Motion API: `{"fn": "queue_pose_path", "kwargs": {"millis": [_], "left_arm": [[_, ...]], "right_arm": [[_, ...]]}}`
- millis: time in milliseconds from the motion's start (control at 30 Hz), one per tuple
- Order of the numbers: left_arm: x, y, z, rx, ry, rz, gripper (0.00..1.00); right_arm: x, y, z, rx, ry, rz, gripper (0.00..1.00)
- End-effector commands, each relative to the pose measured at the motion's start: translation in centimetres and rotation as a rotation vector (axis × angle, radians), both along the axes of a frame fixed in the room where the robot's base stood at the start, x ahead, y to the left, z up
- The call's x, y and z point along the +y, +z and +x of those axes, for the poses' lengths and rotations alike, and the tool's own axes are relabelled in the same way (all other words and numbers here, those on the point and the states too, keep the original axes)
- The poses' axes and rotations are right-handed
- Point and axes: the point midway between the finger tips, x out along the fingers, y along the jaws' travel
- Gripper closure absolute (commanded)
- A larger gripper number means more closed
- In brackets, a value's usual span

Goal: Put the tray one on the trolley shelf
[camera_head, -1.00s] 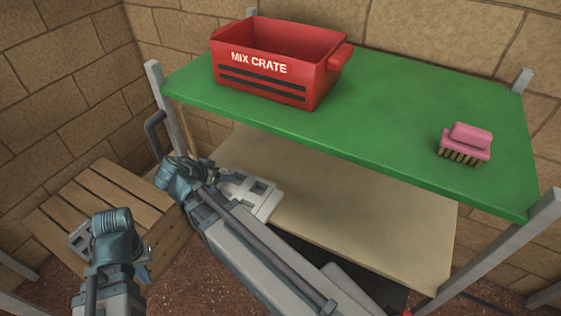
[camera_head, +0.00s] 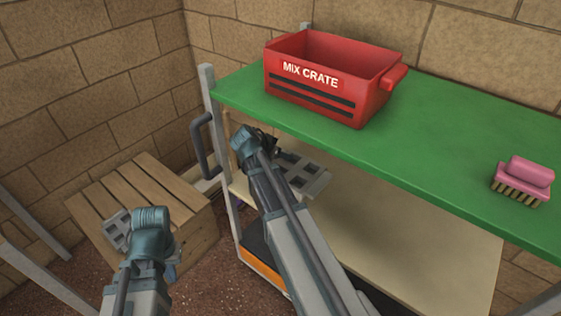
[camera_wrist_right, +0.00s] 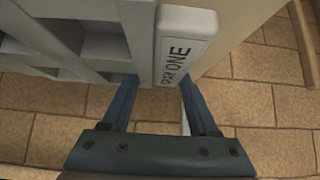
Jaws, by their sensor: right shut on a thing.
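Tray one (camera_wrist_right: 170,55) is a pale grey tray with square compartments and a label in the right wrist view. In the head view the tray (camera_head: 308,178) is just below the green shelf's front edge, in front of the beige lower shelf (camera_head: 420,225). My right gripper (camera_wrist_right: 160,108) is shut on its labelled edge; in the head view the gripper (camera_head: 268,148) is partly hidden. I cannot tell whether the tray touches a shelf. The trolley has a green upper shelf (camera_head: 440,130). My left gripper (camera_head: 152,245) is above the wooden crate, its fingers mostly hidden.
A red mix crate (camera_head: 325,85) stands on the green shelf's left part, and a pink brush (camera_head: 523,180) on its right. A slatted wooden crate (camera_head: 185,205) stands on the left. A grey latticed piece (camera_head: 116,230) shows beside my left gripper. The shelf middle is clear.

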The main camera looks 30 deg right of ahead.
Motion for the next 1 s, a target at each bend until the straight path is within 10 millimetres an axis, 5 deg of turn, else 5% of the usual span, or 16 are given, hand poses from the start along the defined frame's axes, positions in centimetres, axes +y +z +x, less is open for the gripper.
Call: {"fn": "queue_pose_path", "kwargs": {"millis": [333, 767, 800, 933, 1000], "left_arm": [[0.0, -3.5, 0.0, 0.000, 0.000, 0.000, 1.00], [0.0, -3.9, 0.0, 0.000, 0.000, 0.000, 1.00], [0.0, -3.8, 0.0, 0.000, 0.000, 0.000, 1.00], [0.0, -3.7, 0.0, 0.000, 0.000, 0.000, 1.00], [0.0, -3.7, 0.0, 0.000, 0.000, 0.000, 1.00]], "right_arm": [[0.1, -3.5, 0.0, 0.000, 0.000, 0.000, 1.00], [0.1, -3.9, 0.0, 0.000, 0.000, 0.000, 1.00], [0.1, -3.7, 0.0, 0.000, 0.000, 0.000, 0.34], [0.1, -3.7, 0.0, 0.000, 0.000, 0.000, 0.11], [0.1, -3.7, 0.0, 0.000, 0.000, 0.000, 0.10]]}}
